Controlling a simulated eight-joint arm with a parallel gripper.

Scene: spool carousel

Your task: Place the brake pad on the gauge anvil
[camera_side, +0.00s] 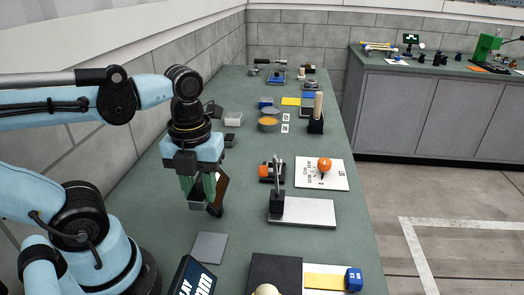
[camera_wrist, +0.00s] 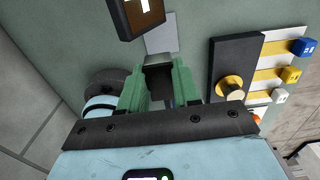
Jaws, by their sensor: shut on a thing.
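My gripper (camera_side: 199,196) is shut on a small dark block with a light grey face, which I take to be the brake pad (camera_side: 197,206). The pad also shows between the green fingers in the wrist view (camera_wrist: 158,62). It is held above the table, and the fingers hide part of it. A pale metal plate with a black upright post (camera_side: 308,212) lies to the right of my gripper, apart from it. It looks like the gauge anvil, though its parts are too small to be certain. A flat grey square (camera_side: 209,247) lies nearer the side camera.
A brown, dark-edged panel (camera_side: 222,187) is close beside my gripper. A black lettered sign (camera_side: 192,275) and a black box (camera_side: 275,273) stand in front. An orange ball (camera_side: 324,165) sits on a white card. An upright wooden rod (camera_side: 318,105) stands farther back.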

